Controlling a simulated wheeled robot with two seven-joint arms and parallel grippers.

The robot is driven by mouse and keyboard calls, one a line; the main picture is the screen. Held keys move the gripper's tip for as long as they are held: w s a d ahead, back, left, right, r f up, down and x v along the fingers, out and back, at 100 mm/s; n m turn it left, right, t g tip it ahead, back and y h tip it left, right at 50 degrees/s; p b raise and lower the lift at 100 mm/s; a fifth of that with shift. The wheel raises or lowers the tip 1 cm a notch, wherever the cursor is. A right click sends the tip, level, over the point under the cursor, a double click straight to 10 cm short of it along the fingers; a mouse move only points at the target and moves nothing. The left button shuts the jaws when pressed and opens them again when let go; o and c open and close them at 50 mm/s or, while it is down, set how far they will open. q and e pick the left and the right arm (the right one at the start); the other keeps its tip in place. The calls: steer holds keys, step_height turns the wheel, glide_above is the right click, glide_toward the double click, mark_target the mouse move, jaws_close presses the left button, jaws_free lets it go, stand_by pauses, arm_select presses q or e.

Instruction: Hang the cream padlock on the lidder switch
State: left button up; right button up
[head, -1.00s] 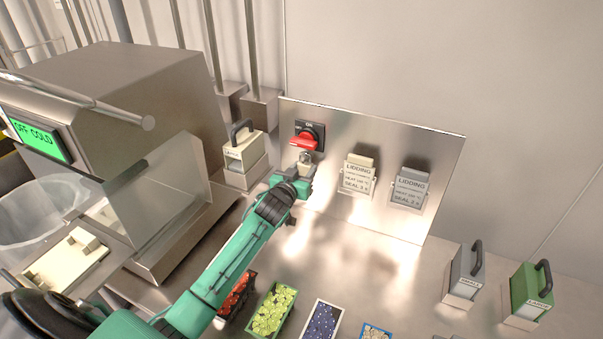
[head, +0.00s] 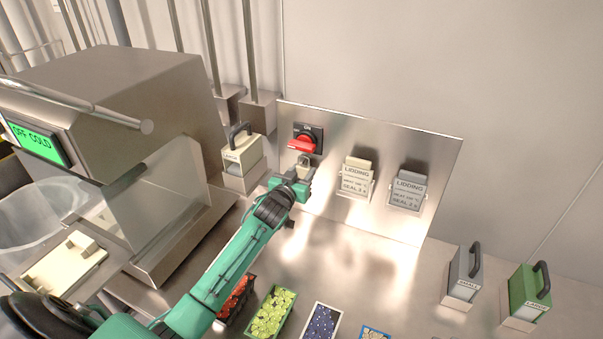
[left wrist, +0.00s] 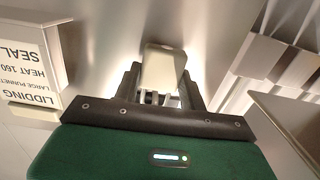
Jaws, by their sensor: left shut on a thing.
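The lidder switch (head: 304,142) is a red handle on a dark plate, on the upright steel panel (head: 330,218). My left gripper (head: 303,172) is just below it, shut on the cream padlock (head: 304,164). Little of the padlock shows in the head view, just under the red handle; I cannot tell whether its shackle touches or passes through the switch. In the left wrist view the padlock (left wrist: 163,68) is a pale block between the fingers, and its shackle is not clearly seen. My right gripper is not in view.
Two lidding cards, cream (head: 355,178) and grey (head: 407,190), hang on the panel to the right. A cream handled block (head: 242,160) stands at left beside the steel machine (head: 120,90). Grey (head: 464,277) and green (head: 527,295) blocks stand at right. Food trays (head: 270,312) lie in front.

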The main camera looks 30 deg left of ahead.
arm_select(q)
steer(key=shift+f+b, duration=0.4)
steer(key=shift+f, duration=0.3)
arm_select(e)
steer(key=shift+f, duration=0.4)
arm_select(q)
steer(key=o, duration=1.5)
steer(key=shift+c, duration=0.2)
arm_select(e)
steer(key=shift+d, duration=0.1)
arm_select(q)
steer(key=s+b, duration=0.2)
steer(key=s, duration=1.1)
steer(key=shift+s+d+r, duration=0.3)
steer(key=shift+s+d, duration=0.1)
steer(key=shift+d, duration=0.05)
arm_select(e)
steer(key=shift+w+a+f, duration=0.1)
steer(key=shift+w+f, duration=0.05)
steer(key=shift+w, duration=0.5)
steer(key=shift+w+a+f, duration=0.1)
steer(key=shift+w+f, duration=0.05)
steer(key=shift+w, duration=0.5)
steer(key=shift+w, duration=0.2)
